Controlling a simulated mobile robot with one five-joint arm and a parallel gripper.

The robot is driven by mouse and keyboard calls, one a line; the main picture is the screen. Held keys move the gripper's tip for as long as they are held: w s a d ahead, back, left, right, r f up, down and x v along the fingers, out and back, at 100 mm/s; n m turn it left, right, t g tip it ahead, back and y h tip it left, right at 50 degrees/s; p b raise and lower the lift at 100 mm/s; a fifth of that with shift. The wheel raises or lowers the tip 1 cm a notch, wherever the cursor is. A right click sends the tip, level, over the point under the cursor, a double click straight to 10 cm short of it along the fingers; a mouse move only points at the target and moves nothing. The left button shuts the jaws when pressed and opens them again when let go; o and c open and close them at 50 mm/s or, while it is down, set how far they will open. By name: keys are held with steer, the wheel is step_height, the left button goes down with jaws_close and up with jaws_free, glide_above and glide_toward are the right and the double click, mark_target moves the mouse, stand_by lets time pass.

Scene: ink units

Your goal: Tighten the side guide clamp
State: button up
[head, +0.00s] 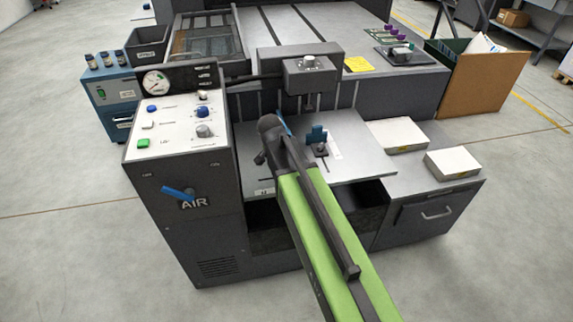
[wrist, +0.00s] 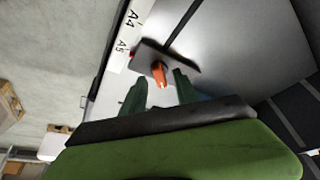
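The side guide clamp shows in the wrist view as an orange lever (wrist: 159,72) on a dark plate (wrist: 178,57), beside a white scale strip (wrist: 118,50) marked A4 and A5. My gripper (wrist: 158,86) has its two dark green fingers apart, one on each side of the lever's near end in the picture. Gaps show between fingers and lever, and I cannot tell how far above it they are. In the head view my gripper (head: 300,130) is over the feed board (head: 355,145); the orange lever cannot be made out there.
A control panel (head: 175,125) with a gauge, knobs and a blue AIR lever (head: 179,194) stands left of my arm. A grey head unit (head: 310,75) overhangs behind the gripper. White paper stacks (head: 398,137) lie to the right. A cardboard box (head: 485,85) stands farther right.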

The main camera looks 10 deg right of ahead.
steer(key=p+v, duration=1.5)
steer(key=v, duration=0.2)
steer(key=shift+s+f, duration=0.1)
